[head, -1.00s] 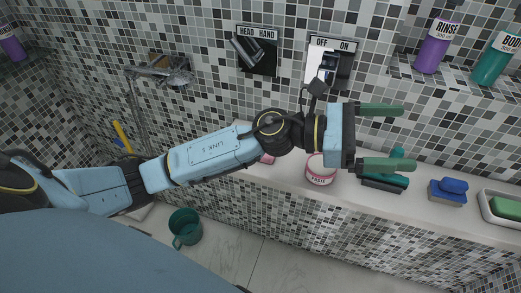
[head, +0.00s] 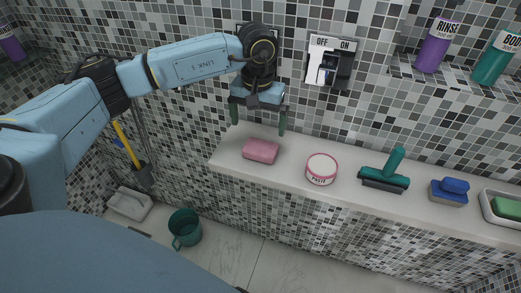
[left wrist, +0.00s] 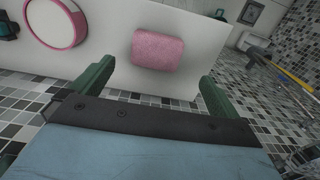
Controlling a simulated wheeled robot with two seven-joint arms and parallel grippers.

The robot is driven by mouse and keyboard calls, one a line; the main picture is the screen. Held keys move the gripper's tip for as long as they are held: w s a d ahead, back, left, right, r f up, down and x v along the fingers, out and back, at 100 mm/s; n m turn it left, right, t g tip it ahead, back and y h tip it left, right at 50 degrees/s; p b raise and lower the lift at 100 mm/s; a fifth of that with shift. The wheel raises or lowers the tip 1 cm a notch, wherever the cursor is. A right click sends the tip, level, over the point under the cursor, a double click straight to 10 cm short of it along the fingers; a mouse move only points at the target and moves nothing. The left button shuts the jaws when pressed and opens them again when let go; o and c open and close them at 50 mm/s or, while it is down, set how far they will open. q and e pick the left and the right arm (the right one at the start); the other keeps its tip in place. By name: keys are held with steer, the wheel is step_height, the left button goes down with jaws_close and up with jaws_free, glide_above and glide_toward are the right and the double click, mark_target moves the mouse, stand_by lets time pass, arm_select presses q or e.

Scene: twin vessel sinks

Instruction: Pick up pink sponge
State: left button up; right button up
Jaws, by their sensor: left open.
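The pink sponge (head: 261,150) lies flat near the left end of the white ledge in the head view. It also shows in the left wrist view (left wrist: 158,50), beyond and between my finger tips. My left gripper (head: 258,128) is open, its two green fingers pointing down above and slightly behind the sponge in the head view. In the left wrist view the fingers (left wrist: 150,80) are wide apart with nothing between them, and the sponge is clear of both. My right gripper is not in view.
On the ledge (head: 225,158) to the right stand a round pink-rimmed tub (head: 321,169), a green squeegee (head: 386,172), a blue sponge or brush (head: 449,190) and a dish with a green bar (head: 505,207). The tiled wall rises close behind. A teal mug (head: 185,227) stands on the floor.

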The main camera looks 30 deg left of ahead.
arm_select(q)
glide_above(260, 146)
steer(key=f, duration=0.4)
steer(key=shift+s+f, duration=0.25)
steer(key=shift+s, duration=0.05)
steer(key=f, duration=0.5)
steer(key=shift+w, duration=0.35)
steer(key=c, duration=0.9)
